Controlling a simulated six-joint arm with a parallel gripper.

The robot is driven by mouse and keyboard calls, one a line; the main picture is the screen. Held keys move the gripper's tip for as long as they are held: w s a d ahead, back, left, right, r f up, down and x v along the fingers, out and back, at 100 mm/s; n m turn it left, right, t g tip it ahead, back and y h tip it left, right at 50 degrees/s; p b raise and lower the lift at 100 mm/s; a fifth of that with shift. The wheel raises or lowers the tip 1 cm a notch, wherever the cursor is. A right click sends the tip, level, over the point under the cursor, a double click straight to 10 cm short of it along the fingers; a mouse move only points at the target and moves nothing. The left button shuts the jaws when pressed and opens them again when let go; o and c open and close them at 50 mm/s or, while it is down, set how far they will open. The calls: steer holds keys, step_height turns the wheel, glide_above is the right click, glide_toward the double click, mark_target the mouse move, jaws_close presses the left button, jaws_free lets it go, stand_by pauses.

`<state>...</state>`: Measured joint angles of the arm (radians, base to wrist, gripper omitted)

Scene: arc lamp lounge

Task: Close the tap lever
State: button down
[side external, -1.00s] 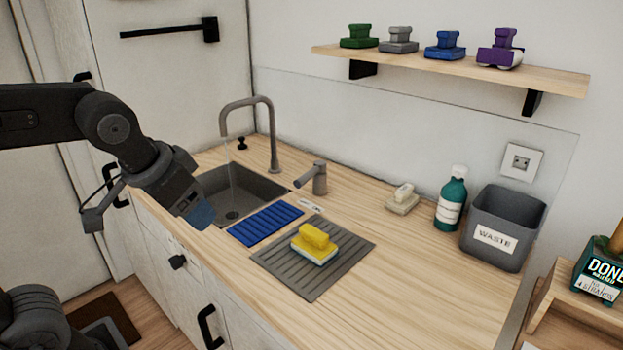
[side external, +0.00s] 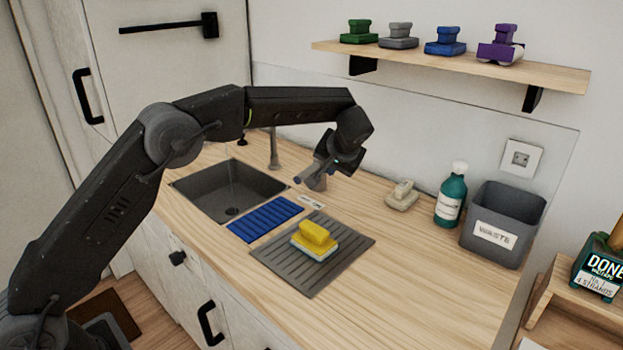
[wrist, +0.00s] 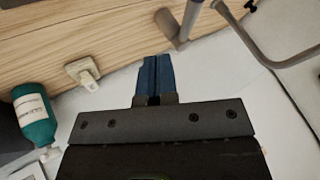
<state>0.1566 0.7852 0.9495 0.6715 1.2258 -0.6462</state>
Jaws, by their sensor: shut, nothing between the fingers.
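The tap lever (side external: 315,182) is a grey stubby post with a handle, on the counter right of the sink (side external: 230,192). In the wrist view the tap lever (wrist: 172,30) lies just beyond and right of my fingertips. My gripper (wrist: 152,60) is shut and empty, its blue fingers together. In the side view my gripper (side external: 322,168) is over the lever and partly hides it; I cannot tell if they touch. The grey faucet (side external: 273,150) stands behind the sink; my arm hides its upper bend and spout. Its curved pipe (wrist: 262,45) shows in the wrist view.
A blue mat (side external: 265,218) and a grey drying mat (side external: 275,262) with a yellow sponge (side external: 316,237) lie in front. A soap dish (side external: 401,196), green bottle (side external: 450,197) and waste bin (side external: 501,222) stand right. A shelf (side external: 450,66) hangs above.

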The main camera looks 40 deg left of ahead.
mark_target(310, 171)
steer(key=x, duration=1.1)
steer(key=shift+w+d+f, duration=0.25)
steer(key=shift+w+f, duration=0.05)
steer(key=shift+w, duration=0.05)
steer(key=a, duration=0.4)
steer(key=shift+s+r, duration=0.35)
